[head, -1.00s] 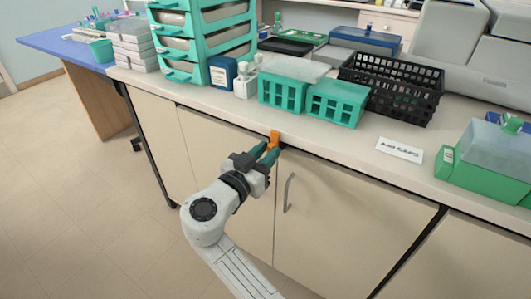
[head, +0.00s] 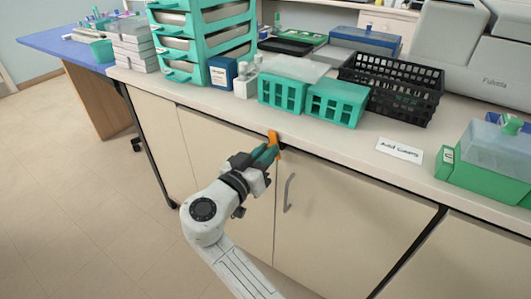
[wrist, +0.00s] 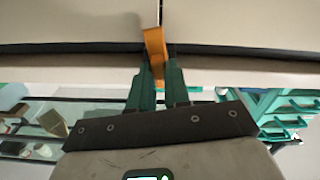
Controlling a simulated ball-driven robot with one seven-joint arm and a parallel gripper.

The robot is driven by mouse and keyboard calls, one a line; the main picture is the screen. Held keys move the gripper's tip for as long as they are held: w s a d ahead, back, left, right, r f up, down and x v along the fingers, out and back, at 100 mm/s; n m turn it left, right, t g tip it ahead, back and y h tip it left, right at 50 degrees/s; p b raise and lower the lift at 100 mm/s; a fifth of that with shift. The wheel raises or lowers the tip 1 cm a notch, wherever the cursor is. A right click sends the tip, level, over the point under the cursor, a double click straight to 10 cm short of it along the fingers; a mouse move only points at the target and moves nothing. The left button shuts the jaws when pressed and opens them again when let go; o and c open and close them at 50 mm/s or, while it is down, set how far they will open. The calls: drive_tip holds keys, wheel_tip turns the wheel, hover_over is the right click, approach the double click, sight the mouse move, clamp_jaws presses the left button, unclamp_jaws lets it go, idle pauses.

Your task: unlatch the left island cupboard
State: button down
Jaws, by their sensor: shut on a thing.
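The island cupboard has two beige doors under the counter, a left door (head: 225,160) and a right door (head: 340,215). An orange latch (head: 273,138) sits at the top where the two doors meet, just under the counter edge. My gripper (head: 272,150) is shut on the orange latch. In the wrist view, the teal fingers of my gripper (wrist: 158,75) close around the lower part of the latch (wrist: 155,42). The door seam runs above it there. The left door's handle is not visible; my arm covers part of that door.
A curved metal handle (head: 289,192) stands out from the right door. The counter (head: 320,135) above holds teal racks (head: 335,102), a black basket (head: 393,88) and a green box (head: 485,160). The floor (head: 80,200) at left is clear.

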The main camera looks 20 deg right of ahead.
drive_tip(key=shift+w+a+f+n+p, duration=0.1)
drive_tip(key=shift+n+p, duration=1.7)
drive_tip(key=shift+n, duration=2.1)
drive_tip(key=shift+w+a+f+n+p, duration=0.1)
drive_tip(key=shift+n+p, duration=1.7)
drive_tip(key=shift+n, duration=2.1)
drive_tip(key=c, duration=1.1)
unclamp_jaws()
drive_tip(key=shift+d, duration=0.1)
drive_tip(key=v, duration=1.1)
